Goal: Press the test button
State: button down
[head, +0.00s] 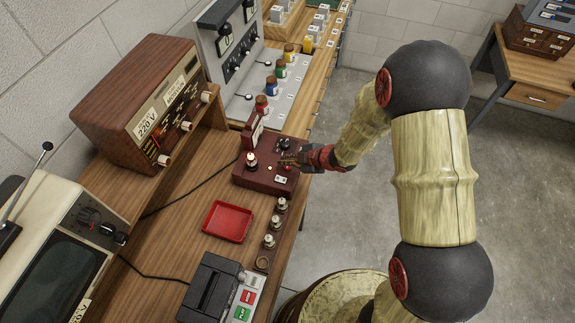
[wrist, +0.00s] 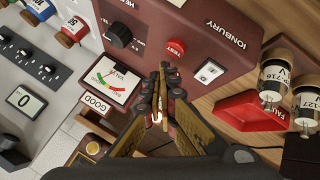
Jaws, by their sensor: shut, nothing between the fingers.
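The red test button (wrist: 176,47), marked TEST, is on the dark red tester (wrist: 235,20) in the wrist view, between a black knob (wrist: 119,35) and a white rocker switch (wrist: 210,72). The tester shows in the head view (head: 245,180), with a valve (head: 251,161) upright on it. My gripper (head: 292,160) is over the tester's right part. In the wrist view its shut, empty fingertips (wrist: 168,70) are just below the button in the picture; I cannot tell whether they touch it. In the head view I cannot make out the button.
A red tray (head: 228,221) lies in front of the tester, beside a row of valves (head: 275,222). A meter (wrist: 110,82) is on the tester. A wooden-cased 220 V unit (head: 150,100) stands at left, and a device with red and green buttons (head: 215,285) at front.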

aim_at(287, 168)
jog(key=shift+r+p, duration=1.75)
jog(key=shift+r, duration=0.5)
jog(key=shift+f, duration=0.1)
jog(key=s+d+f+m+g+h, duration=0.1)
jog(key=s+d+f+m+h, duration=0.15)
jog(key=d, duration=0.35)
jog(key=s+d+f+m+h, duration=0.1)
jog(key=d+m+h, duration=0.3)
jog(key=d, duration=0.3)
jog(key=s+d+r+m+g+h+b, duration=0.1)
jog(key=s+d+r+m+h+b, duration=0.1)
jog(key=s+d+r+m, duration=0.25)
jog(key=s+r+m+t+y+b, duration=0.1)
jog(key=s+r+m+t+b, duration=0.1)
jog(key=s+r+m+b, duration=0.6)
jog(key=s+r+b, duration=0.6)
jog(key=s+r, duration=0.1)
jog(key=s, duration=0.4)
jog(key=shift+a+r, duration=0.35)
jog(key=shift+r, duration=0.05)
